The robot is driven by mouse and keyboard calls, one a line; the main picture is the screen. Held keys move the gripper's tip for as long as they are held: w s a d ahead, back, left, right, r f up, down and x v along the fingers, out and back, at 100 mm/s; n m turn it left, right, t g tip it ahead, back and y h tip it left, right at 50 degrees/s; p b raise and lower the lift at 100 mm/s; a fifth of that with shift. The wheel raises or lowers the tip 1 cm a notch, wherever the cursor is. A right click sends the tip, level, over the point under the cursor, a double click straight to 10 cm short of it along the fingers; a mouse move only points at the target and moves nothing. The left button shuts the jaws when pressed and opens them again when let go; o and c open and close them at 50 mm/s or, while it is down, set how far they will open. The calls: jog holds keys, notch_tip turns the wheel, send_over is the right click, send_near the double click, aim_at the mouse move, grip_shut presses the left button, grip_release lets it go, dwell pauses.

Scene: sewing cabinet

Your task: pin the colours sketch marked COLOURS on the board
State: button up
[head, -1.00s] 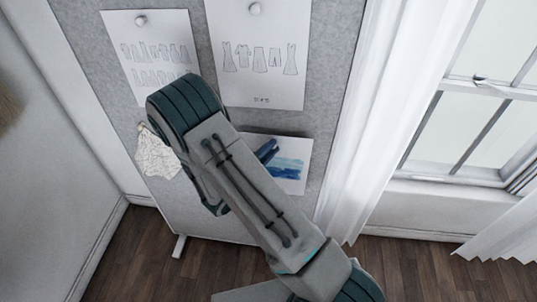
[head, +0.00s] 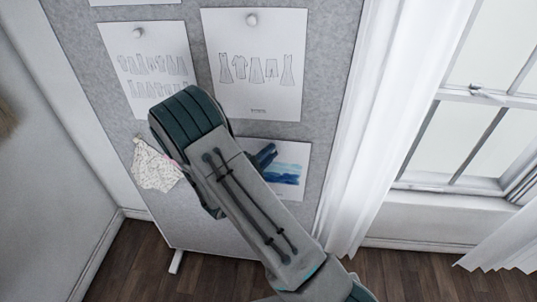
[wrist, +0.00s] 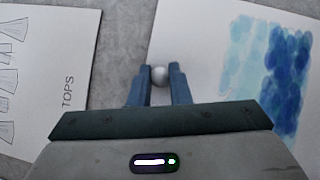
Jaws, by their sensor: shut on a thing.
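The sketch with blue watercolour patches (head: 288,168) lies against the grey board (head: 215,232), below the clothes drawings. In the wrist view the sketch (wrist: 215,75) is at the right, its blue patches plain; no COLOURS lettering is legible. My gripper (wrist: 158,82) is at the sketch's edge that faces the TOPS sheet. Its fingers are shut on a small round pale pin (wrist: 158,75), which overlaps that edge. I cannot tell whether the pin's point is in the board. In the head view my arm hides part of the sketch and most of my gripper (head: 266,156).
The sheet marked TOPS (wrist: 40,70) is apart from the sketch in the wrist view. In the head view, pinned clothes drawings (head: 255,90) and (head: 150,75) hang above. A patterned cloth (head: 155,168) hangs at the board's left edge. A white curtain (head: 355,130) stands close on the right.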

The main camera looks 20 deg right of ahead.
jog(key=shift+w+d, duration=0.1)
jog(key=shift+w, duration=0.1)
dwell(0.5)
jog(key=o, duration=0.9)
jog(key=b+v, duration=0.3)
jog(key=v, duration=1.1)
jog(key=s+d+r+m+g+y, duration=0.3)
jog(key=s+d+g, duration=0.2)
jog(key=d+g, duration=0.1)
jog(key=s+d+r+m+g+y, duration=0.3)
jog(key=s+d+m+g, duration=0.1)
jog(key=s+d+g, duration=0.25)
jog(key=s+a+r+m+t+y, duration=0.2)
jog(key=s+r+t+y, duration=0.2)
jog(key=y, duration=0.6)
notch_tip(320, 180, up, 2)
jog(key=shift+s+a+r+t+y, duration=0.2)
jog(key=shift+s+t+y, duration=0.15)
jog(key=shift+s, duration=0.25)
